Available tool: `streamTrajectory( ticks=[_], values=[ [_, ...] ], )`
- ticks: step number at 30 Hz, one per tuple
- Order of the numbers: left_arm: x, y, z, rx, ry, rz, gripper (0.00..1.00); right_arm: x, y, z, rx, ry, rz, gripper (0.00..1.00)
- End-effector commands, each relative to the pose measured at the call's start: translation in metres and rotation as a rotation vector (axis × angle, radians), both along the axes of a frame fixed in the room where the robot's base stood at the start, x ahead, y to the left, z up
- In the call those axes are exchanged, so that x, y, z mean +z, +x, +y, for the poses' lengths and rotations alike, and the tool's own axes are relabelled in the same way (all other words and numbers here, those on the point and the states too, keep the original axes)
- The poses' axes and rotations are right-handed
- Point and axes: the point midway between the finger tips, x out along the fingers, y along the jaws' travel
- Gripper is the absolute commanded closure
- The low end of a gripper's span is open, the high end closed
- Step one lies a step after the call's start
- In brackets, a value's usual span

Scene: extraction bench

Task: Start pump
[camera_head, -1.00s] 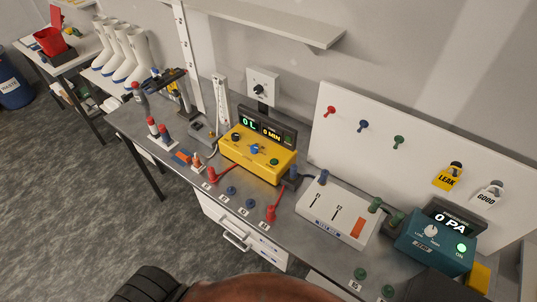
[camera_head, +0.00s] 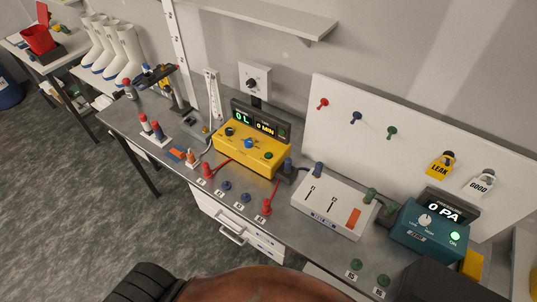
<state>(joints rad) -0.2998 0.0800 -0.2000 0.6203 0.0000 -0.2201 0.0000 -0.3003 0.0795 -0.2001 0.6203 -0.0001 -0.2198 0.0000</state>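A yellow box (camera_head: 251,152) with knobs and buttons on its top stands on the grey bench; it is probably the pump unit. Its dark display (camera_head: 261,124) behind the top reads "0 L" and "0 MIN". A blue knob (camera_head: 249,143) sits mid-panel and a green button (camera_head: 268,156) sits at its right. A red hose runs down from each side of the box to red fittings (camera_head: 207,171) at the bench front. A wall switch box with a dark knob (camera_head: 252,83) is above it. Neither of my grippers is in view.
A white panel box (camera_head: 333,205) and a teal gauge (camera_head: 430,231) reading "0 PA" with a lit green button stand to the right. Red-and-blue bottles (camera_head: 150,128) stand left. Fittings line the bench's front edge. A shelf (camera_head: 270,19) overhangs the back.

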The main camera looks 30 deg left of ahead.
Motion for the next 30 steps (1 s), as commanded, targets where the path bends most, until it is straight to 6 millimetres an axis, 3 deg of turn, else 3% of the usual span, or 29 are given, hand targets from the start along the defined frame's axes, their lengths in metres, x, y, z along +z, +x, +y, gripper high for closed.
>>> streamTrajectory(
  ticks=[5, 30],
  values=[
    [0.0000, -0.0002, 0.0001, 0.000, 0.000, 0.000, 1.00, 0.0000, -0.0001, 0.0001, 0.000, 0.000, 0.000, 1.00],
    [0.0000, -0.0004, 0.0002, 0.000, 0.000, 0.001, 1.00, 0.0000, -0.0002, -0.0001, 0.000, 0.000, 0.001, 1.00]
  ],
)
